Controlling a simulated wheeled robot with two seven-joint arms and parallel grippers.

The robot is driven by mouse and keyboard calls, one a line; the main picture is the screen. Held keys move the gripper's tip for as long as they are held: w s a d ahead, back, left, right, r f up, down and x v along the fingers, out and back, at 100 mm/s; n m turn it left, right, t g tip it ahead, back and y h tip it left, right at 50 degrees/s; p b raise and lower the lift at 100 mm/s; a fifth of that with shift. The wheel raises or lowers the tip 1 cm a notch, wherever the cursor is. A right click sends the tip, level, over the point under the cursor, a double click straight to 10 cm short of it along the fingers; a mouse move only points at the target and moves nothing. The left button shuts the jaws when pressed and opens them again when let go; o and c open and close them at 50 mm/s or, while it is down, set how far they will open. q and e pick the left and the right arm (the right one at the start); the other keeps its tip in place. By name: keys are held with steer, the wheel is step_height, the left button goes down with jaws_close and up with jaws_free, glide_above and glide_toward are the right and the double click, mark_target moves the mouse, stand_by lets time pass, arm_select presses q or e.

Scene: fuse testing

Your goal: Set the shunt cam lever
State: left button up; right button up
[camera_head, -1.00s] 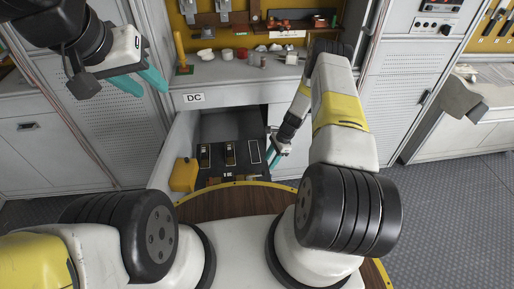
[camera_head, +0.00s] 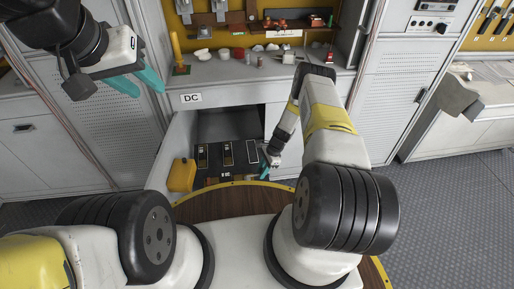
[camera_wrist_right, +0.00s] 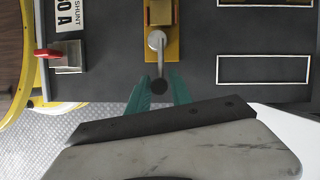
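In the right wrist view a lever (camera_wrist_right: 157,48) with a round grey top and a black ball knob (camera_wrist_right: 159,87) sits on a yellow base (camera_wrist_right: 176,45). To its left, by a "SHUNT" label (camera_wrist_right: 69,14), is a red-tipped handle (camera_wrist_right: 47,53) beside a grey metal block (camera_wrist_right: 69,57). I cannot tell which one is the shunt cam lever. My right gripper (camera_wrist_right: 161,82) is open, its teal fingers on either side of the black knob; contact is not clear. It also shows low at the panel's right in the head view (camera_head: 265,170). My left gripper (camera_head: 138,80) is open and empty, raised at upper left.
The dark panel (camera_head: 213,178) lies in a recess under the "DC" counter (camera_head: 225,93). Empty white-outlined rectangles (camera_wrist_right: 262,69) mark its right part. A yellow box (camera_head: 182,175) stands at its left. Small parts lie on the counter. A yellow-edged wooden surface (camera_head: 235,199) is in front.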

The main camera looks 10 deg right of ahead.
jaws_close()
stand_by(1.1)
